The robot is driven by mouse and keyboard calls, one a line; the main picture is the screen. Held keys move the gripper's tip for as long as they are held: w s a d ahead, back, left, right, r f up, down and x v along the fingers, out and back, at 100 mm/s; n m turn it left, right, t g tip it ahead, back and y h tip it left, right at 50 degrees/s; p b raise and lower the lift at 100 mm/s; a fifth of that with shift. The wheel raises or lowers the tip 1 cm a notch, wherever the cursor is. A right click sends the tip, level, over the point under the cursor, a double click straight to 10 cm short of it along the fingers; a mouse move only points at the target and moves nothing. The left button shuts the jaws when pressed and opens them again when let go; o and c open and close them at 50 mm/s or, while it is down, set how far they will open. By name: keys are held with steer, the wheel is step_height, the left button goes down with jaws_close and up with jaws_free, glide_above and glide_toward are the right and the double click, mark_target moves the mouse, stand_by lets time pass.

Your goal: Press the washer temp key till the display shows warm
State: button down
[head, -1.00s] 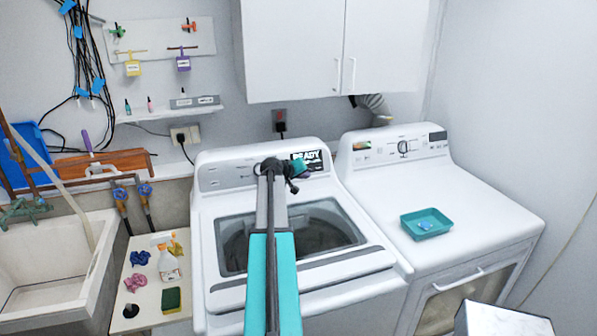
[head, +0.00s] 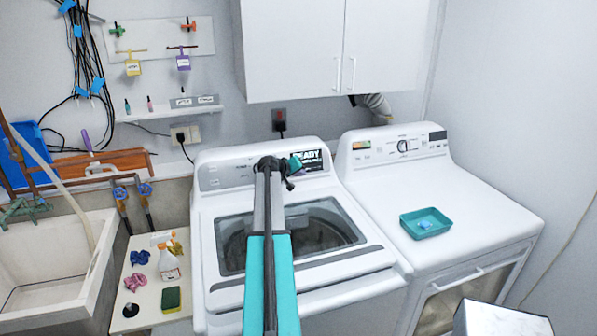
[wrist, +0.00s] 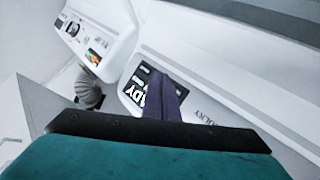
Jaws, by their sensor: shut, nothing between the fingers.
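The white washer (head: 225,295) stands in the middle of the head view, its lid window facing up. Its rear panel carries a dark display (head: 313,158) with "READY" in white and smaller text below. The display also shows in the wrist view (wrist: 136,94), partly covered by my finger. My gripper (head: 298,168) is shut and empty, at the panel just left of the display. In the wrist view its dark fingers (wrist: 165,95) reach to the panel beside the display. The temp key cannot be made out, and I cannot tell whether the fingertips touch the panel.
The white dryer (head: 470,200) stands right of the washer with a teal tray (head: 441,222) on top. White cabinets (head: 300,50) hang above the washer. A sink (head: 50,260) and a small stand with a spray bottle (head: 168,262) are at the left.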

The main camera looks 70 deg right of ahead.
steer(key=shift+w+d+f+b, duration=0.4)
steer(key=shift+w+d, duration=0.2)
steer(key=shift+d, duration=0.15)
steer(key=shift+w+d+f+b, duration=0.35)
steer(key=shift+w+d, duration=0.25)
steer(key=shift+d, duration=0.1)
steer(key=shift+r, duration=0.1)
steer(key=shift+w+d+f+b, duration=0.25)
steer(key=shift+w+d+b, duration=0.25)
steer(key=shift+b, duration=0.35)
stand_by(1.8)
steer(key=shift+s, duration=0.15)
stand_by(0.3)
steer(key=shift+s+a+r, duration=0.2)
steer(key=shift+s+a, duration=0.2)
steer(key=shift+a, duration=0.1)
stand_by(0.3)
steer(key=shift+s+a+r+b, duration=0.1)
steer(key=shift+s+a+r, duration=0.2)
steer(key=shift+s+a, duration=0.25)
steer(key=shift+s+a+r+b, duration=0.15)
steer(key=shift+s+a+r, duration=0.25)
steer(key=shift+a, duration=0.3)
steer(key=shift+s+a+r+b, duration=0.1)
steer(key=shift+s+a+r, duration=0.1)
steer(key=shift+s+a, duration=0.4)
steer(key=shift+w, duration=0.1)
